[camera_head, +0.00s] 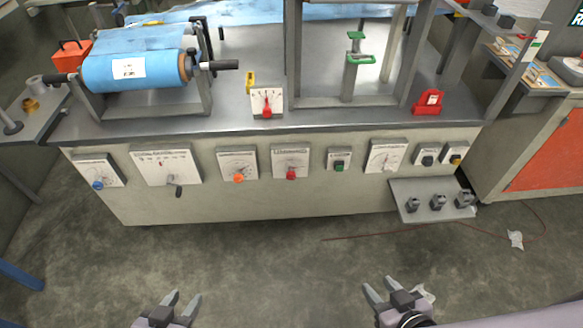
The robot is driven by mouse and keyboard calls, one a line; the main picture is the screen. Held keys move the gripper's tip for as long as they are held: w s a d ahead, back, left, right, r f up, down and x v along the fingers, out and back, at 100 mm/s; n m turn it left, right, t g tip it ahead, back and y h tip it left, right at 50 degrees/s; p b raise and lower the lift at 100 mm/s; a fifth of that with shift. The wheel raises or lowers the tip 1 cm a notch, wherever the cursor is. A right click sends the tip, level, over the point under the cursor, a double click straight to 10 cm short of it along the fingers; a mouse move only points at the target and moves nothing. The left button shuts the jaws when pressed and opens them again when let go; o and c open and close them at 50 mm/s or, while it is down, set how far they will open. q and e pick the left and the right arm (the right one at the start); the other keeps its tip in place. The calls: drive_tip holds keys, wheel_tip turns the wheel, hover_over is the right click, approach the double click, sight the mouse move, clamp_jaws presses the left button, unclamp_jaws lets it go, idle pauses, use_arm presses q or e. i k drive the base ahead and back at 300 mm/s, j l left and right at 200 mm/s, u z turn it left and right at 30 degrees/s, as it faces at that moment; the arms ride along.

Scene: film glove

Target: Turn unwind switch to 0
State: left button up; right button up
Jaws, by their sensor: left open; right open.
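Several control panels line the front of the machine, with labels too small to read, so I cannot tell which is the unwind switch. The far left panel has a blue knob (97,184). A panel with a dark lever (175,188) is beside it, then panels with an orange knob (239,178) and a red knob (291,172). A small white panel on the tabletop has a red pointer (267,106). My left gripper (181,295) and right gripper (381,281) are open and empty at the bottom, apart from all panels.
A blue film roll (135,70) sits on a stand on the metal table (240,65). Push-button boxes (339,160) and a dial panel (384,155) are further right. A low shelf with pedals (425,212) juts out at right. Floor between my grippers and the machine is clear.

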sight(290, 176)
drive_tip(key=i+j, duration=0.15)
drive_tip(key=j, duration=0.2)
drive_tip(key=i+j, duration=0.2)
drive_tip(key=j, duration=0.15)
drive_tip(key=i+j+z, duration=0.1)
drive_tip(key=j, duration=0.25)
drive_tip(key=i+j, duration=0.2)
drive_tip(key=j, duration=0.15)
drive_tip(key=i+j, duration=0.15)
drive_tip(key=j, duration=0.2)
